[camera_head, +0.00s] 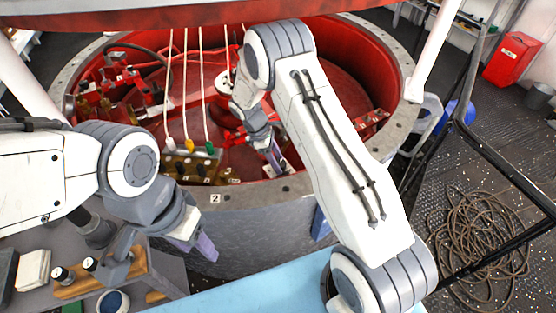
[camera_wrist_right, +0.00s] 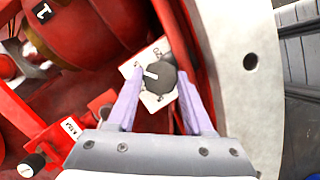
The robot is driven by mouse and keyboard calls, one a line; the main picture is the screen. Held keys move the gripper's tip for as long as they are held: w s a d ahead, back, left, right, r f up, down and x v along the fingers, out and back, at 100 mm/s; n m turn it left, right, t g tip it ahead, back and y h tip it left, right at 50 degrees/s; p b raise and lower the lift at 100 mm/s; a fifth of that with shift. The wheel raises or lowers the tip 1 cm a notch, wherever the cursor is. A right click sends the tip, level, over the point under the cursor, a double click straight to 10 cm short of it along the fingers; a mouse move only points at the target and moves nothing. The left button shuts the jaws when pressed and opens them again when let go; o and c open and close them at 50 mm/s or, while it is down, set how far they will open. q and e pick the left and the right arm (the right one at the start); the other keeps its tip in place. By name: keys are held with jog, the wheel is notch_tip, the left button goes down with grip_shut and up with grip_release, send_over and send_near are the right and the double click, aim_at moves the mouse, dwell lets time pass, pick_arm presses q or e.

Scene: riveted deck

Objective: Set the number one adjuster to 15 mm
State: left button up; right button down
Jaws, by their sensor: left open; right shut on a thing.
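In the right wrist view a dark grey round knob (camera_wrist_right: 160,75) with a white pointer mark sits on a white printed plate (camera_wrist_right: 153,101). In the head view my right gripper (camera_head: 276,160) is inside the red tub's near right side, and the knob is hidden there. My left gripper (camera_head: 194,246) is open and empty outside the tub.
The round tub's grey rim (camera_head: 285,190) curves close to my right gripper and bears a tag 2 (camera_head: 215,198). A connector block with several coloured plugs (camera_head: 192,165) stands to the left, with white cords above. Another black knob (camera_wrist_right: 33,161) is at lower left.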

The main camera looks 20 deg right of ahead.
jog(key=shift+w+m, duration=0.1)
jog(key=shift+m, duration=0.4)
jog(key=shift+g, duration=0.3)
jog(key=shift+c, duration=1.4)
grip_release()
jog(key=b+v, duration=0.1)
jog(key=v, duration=0.6)
jog(key=shift+r, duration=0.3)
jog(key=shift+d, duration=0.1)
